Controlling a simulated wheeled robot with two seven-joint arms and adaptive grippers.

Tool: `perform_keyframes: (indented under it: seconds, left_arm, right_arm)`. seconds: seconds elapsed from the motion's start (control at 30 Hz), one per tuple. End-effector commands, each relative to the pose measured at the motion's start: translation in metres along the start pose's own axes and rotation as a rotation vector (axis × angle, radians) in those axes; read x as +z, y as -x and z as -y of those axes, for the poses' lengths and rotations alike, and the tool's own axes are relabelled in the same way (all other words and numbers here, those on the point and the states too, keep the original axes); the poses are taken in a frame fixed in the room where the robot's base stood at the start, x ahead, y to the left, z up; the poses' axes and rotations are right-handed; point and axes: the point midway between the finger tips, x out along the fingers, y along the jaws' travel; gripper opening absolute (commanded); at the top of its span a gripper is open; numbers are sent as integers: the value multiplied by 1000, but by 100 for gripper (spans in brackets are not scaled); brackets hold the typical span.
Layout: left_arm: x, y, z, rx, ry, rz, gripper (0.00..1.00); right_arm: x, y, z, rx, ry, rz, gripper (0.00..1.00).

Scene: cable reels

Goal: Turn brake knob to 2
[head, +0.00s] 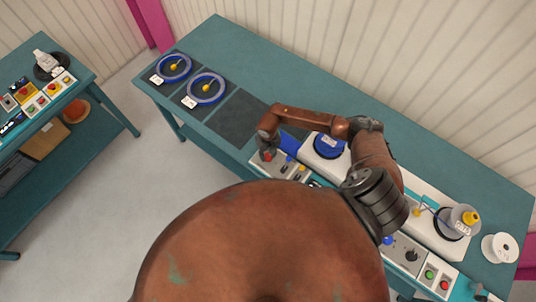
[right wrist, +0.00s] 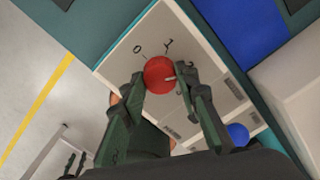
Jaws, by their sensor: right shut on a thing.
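The brake knob (right wrist: 158,72) is a round red knob on a pale panel (right wrist: 122,52), with a "0" and a "1" printed beyond it. Part of another mark shows beside the right finger, mostly covered. A pale pointer line on the knob points right, toward that finger. My right gripper (right wrist: 160,82) is shut on the knob, one finger on each side. In the head view my right gripper (head: 267,152) is over the left end of the control panel (head: 284,168). My left gripper is not in view.
A blue reel (head: 329,146) stands right of the gripper, and a grey reel (head: 462,220) farther right. Two blue-rimmed reels (head: 206,88) lie on dark mats at the left. A white spool (head: 500,248) is at the right end. A second table (head: 60,55) stands left.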

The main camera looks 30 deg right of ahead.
Motion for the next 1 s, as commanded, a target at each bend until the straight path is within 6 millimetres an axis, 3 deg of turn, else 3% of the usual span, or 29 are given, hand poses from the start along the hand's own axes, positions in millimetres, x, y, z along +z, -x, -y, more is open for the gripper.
perform_keyframes:
  seconds: [0.57,0.6,0.83,1.0]
  left_arm:
    - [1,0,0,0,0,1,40]
    - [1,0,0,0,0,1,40]
    - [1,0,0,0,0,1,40]
    - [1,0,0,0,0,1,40]
  right_arm:
    - [1,1,0,1,-31,2,4]
    - [1,1,0,1,-31,2,31]
    - [1,0,0,0,-30,1,46]
    - [0,0,0,0,-30,1,46]
